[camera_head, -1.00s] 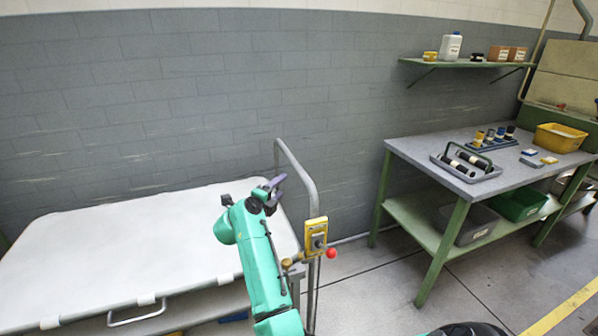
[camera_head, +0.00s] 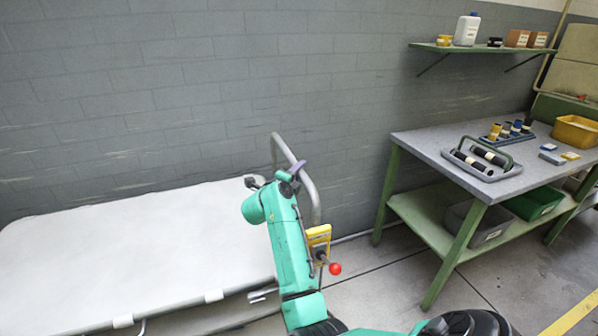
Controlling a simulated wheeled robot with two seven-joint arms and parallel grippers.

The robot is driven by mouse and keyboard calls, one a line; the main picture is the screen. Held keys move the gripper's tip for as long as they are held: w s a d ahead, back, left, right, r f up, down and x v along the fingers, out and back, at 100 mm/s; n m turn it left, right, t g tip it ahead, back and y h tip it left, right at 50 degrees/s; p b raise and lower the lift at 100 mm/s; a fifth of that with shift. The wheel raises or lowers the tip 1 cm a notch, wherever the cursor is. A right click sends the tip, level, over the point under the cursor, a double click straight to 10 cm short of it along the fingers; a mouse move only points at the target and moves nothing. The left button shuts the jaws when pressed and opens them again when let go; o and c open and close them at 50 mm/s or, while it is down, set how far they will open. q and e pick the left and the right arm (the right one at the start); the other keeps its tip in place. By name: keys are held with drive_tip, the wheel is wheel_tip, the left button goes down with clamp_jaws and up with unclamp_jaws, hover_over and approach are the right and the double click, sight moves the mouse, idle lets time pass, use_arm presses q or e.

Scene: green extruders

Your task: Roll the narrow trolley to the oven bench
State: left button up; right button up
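A long low trolley with a white covered top (camera_head: 130,245) stands along the wall at left. A grey tubular push handle (camera_head: 277,150) rises at its right end. A yellow box (camera_head: 317,243) and a lever with a red knob (camera_head: 335,268) sit low by the handle. My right gripper (camera_head: 290,178) is at the handle, its purple finger across the tube. My own wrist and the tube hide how the fingers close. My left gripper is out of view. A grey-topped bench with green legs (camera_head: 412,146) stands at right, apart from the trolley.
The bench carries a grey tray (camera_head: 482,166) of black rollers and a yellow bin (camera_head: 576,131). Bins stand on its lower shelf (camera_head: 428,225). A wall shelf (camera_head: 480,47) hangs above. Bare floor (camera_head: 375,290) lies between trolley and bench.

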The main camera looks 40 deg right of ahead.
clamp_jaws()
drive_tip(key=shift+r, duration=0.15)
idle(1.0)
